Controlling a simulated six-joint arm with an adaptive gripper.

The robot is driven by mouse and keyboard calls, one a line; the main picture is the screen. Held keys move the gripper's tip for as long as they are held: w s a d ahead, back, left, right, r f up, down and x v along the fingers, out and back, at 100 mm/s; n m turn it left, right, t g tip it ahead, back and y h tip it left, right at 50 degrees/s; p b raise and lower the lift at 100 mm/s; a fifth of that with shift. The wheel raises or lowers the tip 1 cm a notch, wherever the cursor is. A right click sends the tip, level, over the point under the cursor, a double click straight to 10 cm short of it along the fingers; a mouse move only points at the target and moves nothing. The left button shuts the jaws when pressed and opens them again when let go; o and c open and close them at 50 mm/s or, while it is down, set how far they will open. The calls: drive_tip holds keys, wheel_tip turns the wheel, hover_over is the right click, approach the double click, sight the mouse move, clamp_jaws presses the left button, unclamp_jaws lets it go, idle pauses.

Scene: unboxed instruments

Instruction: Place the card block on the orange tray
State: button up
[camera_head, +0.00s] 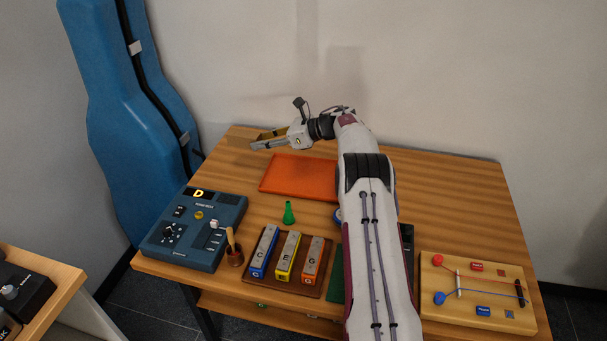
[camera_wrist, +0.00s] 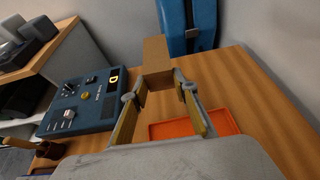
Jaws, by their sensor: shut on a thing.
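The card block (camera_wrist: 157,58) is a plain brown block at the fingertips of my gripper (camera_wrist: 157,90) in the wrist view. My gripper is shut on it. In the head view my gripper (camera_head: 256,145) points left, above the back of the table. The brown block (camera_head: 268,134) shows there just behind the fingers, partly hidden by them. The orange tray (camera_head: 300,175) lies flat and empty on the table, in front of and below my gripper.
A blue control box (camera_head: 195,228), a small brown pot (camera_head: 235,257), a green cone (camera_head: 289,213) and a chime-bar stand (camera_head: 283,288) stand nearer the front. A wooden board (camera_head: 470,285) lies at right. A blue instrument case (camera_head: 125,90) stands behind left.

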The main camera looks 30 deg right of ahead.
drive_tip(key=s+d+r+m+h, duration=0.1)
drive_tip(key=s+d+r, duration=0.15)
drive_tip(key=d, duration=0.25)
drive_tip(key=m+t+h, duration=0.3)
hover_over(318, 191)
wheel_tip(318, 191, down, 5)
drive_tip(key=shift+d+f, duration=0.1)
drive_tip(key=shift+f, duration=0.1)
drive_tip(key=shift+w, duration=0.1)
drive_tip(key=shift+f, duration=3.1)
drive_tip(key=shift+f, duration=1.85)
